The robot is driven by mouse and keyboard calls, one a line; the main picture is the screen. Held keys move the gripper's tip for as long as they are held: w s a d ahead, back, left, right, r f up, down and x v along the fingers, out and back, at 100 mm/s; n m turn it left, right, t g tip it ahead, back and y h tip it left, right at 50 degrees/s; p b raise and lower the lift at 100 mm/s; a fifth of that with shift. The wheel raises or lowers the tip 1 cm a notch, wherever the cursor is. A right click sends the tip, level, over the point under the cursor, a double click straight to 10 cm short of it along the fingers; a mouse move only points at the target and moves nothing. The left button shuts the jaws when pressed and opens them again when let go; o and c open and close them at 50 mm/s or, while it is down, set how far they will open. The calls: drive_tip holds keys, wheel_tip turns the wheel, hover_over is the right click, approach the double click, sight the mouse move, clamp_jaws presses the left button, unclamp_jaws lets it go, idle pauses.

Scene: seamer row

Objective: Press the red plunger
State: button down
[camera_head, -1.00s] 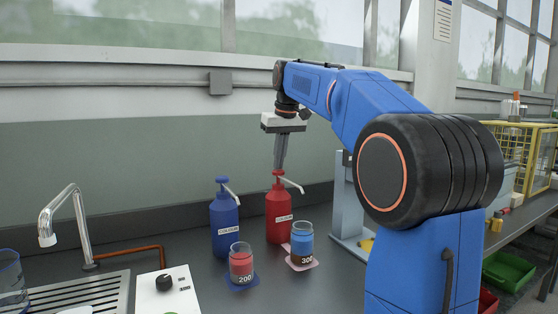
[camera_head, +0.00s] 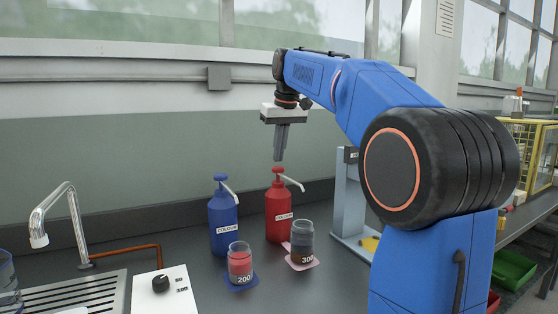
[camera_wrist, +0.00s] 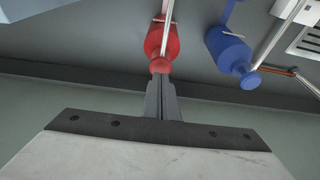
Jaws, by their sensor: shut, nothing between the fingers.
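The red bottle (camera_head: 278,215), labelled COLOUR, stands upright on the dark bench with its red plunger (camera_head: 277,171) on top and a pale spout pointing right. My gripper (camera_head: 279,158) is shut and empty, pointing down just above the plunger. A small gap seems to show between fingertips and plunger. In the wrist view, the red plunger (camera_wrist: 160,66) lies just beyond the tips of my gripper (camera_wrist: 161,78). A jar marked 300 (camera_head: 302,241) stands under the spout, on a pink mat (camera_head: 301,264), with dark grey-brown contents.
A blue bottle (camera_head: 223,216) with a blue plunger stands left of the red one. A jar marked 200 (camera_head: 240,264) with red contents stands before it on a blue mat. A tap (camera_head: 66,215) and white control box (camera_head: 160,292) are at left. A grey stand (camera_head: 349,200) is at right.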

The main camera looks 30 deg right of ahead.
drive_tip(key=v, duration=1)
drive_tip(key=shift+r, duration=0.2)
idle(0.5)
